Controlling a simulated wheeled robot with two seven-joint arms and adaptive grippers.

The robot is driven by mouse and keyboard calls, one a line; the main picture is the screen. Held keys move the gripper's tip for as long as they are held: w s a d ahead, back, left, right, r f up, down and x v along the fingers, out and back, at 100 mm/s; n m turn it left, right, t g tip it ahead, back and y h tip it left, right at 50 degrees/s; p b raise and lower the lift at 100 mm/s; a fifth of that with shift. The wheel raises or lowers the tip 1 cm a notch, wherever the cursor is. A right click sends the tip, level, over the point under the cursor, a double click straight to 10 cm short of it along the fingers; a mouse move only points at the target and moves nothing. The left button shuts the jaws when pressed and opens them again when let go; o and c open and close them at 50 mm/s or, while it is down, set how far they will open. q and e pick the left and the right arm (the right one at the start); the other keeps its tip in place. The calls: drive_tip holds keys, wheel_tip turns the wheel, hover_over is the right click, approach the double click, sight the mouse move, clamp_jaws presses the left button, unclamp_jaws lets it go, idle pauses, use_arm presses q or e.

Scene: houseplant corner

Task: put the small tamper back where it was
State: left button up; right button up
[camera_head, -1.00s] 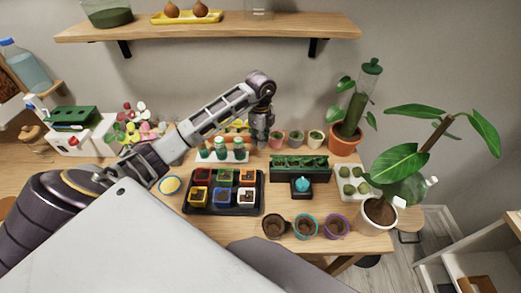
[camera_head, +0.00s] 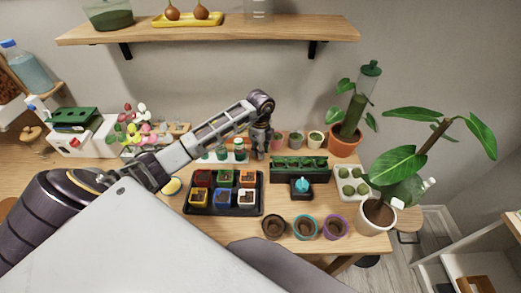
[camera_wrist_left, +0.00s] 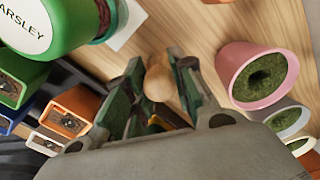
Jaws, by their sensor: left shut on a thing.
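My left gripper (camera_head: 259,150) points down behind the dark seedling tray, between the green-capped bottles and the row of small pots. In the left wrist view its two fingers (camera_wrist_left: 160,72) are shut on the small tamper (camera_wrist_left: 158,82), whose rounded pale wooden part shows between them. The rest of the tamper is hidden by the fingers, and I cannot tell whether it touches the table. In the head view the tamper is not clearly visible. My right gripper is not in view.
A pink pot (camera_wrist_left: 258,72) stands close right of the fingers in the wrist view; a green Parsley bottle (camera_wrist_left: 45,25) is at upper left. The seedling tray (camera_head: 226,212) and green planter (camera_head: 299,172) are nearby. Bare wood shows beyond the fingers.

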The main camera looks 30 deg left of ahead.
use_arm(q)
drive_tip(key=shift+f, duration=0.3)
drive_tip(key=o, duration=0.9)
drive_tip(key=shift+r, duration=0.1)
drive_tip(key=shift+r+b, duration=0.8)
drive_tip(key=shift+r, duration=5.25)
